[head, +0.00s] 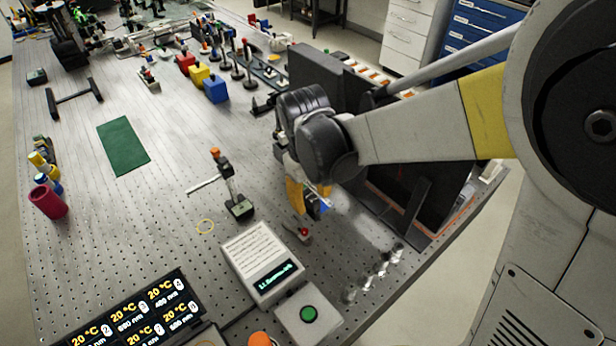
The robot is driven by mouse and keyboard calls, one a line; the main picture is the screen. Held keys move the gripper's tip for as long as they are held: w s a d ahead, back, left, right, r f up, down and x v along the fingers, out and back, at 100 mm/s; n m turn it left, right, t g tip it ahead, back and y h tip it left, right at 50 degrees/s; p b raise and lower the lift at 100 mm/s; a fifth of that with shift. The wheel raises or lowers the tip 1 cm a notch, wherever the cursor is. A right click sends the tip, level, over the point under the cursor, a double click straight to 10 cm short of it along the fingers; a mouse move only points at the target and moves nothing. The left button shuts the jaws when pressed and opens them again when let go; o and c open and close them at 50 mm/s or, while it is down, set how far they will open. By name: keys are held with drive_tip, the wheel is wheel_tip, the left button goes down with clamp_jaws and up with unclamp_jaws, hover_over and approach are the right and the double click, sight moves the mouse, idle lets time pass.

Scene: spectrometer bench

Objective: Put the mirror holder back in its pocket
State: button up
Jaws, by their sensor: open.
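My gripper (309,200) hangs over the right part of the metal bench, in front of a dark box. Yellow-orange and blue parts show at its end; I cannot tell whether all belong to it. A small grey piece with a red knob (303,232) lies just below it on the bench. A post-mounted optic with an orange top and dark base (238,207) stands to the left, apart from the gripper. I cannot tell for sure which piece is the mirror holder. Its pocket cannot be made out; a long tray (262,72) with posts lies at the back.
A white display box (262,262) and a green-button box (308,314) stand in front. Small glassy pieces (372,275) are at right. Red, yellow and blue blocks (215,89) stand farther back. The bench around the green mat (123,146) is mostly clear.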

clamp_jaws()
idle(0.3)
